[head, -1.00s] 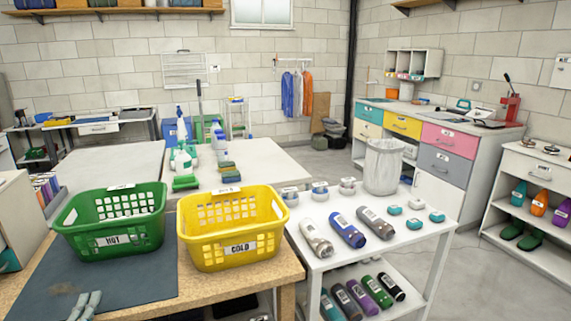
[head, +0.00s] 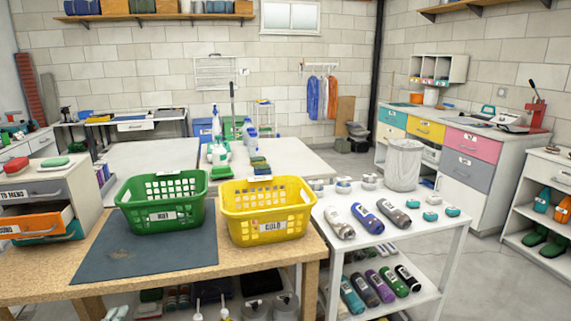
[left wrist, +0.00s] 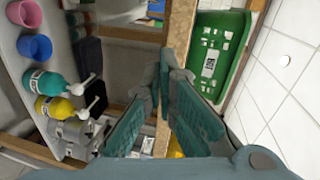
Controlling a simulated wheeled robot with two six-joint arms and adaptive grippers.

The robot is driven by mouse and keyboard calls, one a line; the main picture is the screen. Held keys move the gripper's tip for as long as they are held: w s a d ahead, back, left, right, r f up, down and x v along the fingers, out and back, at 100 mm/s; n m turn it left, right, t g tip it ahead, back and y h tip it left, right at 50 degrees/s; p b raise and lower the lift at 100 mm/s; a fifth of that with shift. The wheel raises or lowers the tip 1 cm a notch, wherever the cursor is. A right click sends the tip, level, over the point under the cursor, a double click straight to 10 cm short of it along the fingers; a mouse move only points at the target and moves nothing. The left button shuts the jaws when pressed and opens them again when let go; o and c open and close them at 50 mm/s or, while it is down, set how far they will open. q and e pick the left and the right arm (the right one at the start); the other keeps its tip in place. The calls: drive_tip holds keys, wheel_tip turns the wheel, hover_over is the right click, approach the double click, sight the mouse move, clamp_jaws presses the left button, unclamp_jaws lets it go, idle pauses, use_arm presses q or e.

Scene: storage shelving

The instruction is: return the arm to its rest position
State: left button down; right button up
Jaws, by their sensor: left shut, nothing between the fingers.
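My left gripper (left wrist: 166,78) shows in the left wrist view with its two grey, teal-padded fingers shut and nothing between them. The fingertips are near the wooden table edge, apart from the green basket. In the head view, only a small grey part of it (head: 117,312) shows at the bottom edge, below the table front. My right gripper is not in view.
A wooden workbench (head: 255,262) bears a green HOT basket (head: 165,216) and a yellow COLD basket (head: 268,225). Bottles (left wrist: 55,82) stand on a shelf below. An orange drawer (head: 38,222) stands open at left. A white cart (head: 385,250) stands at right.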

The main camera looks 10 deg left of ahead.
use_arm(q)
drive_tip(key=s+d+f+n+g+h+p, duration=0.1)
drive_tip(key=s+f+n+g+p, duration=0.2)
drive_tip(key=s+f, duration=0.7)
drive_tip(key=s+d+f+n+g+h+p, duration=0.1)
drive_tip(key=s+f+n+g, duration=0.4)
drive_tip(key=f, duration=0.8)
drive_tip(key=s+d+f+n+g+h+p, duration=0.1)
drive_tip(key=s+d+f, duration=0.4)
drive_tip(key=s+d, duration=0.5)
drive_tip(key=s+d+f+n+g+h+p, duration=0.2)
drive_tip(key=s+d+f+g+h+p, duration=0.1)
drive_tip(key=s+d, duration=0.8)
drive_tip(key=s+f+g+p, duration=0.1)
drive_tip(key=s+f+p, duration=0.1)
drive_tip(key=s, duration=0.3)
drive_tip(key=shift+s, duration=0.15)
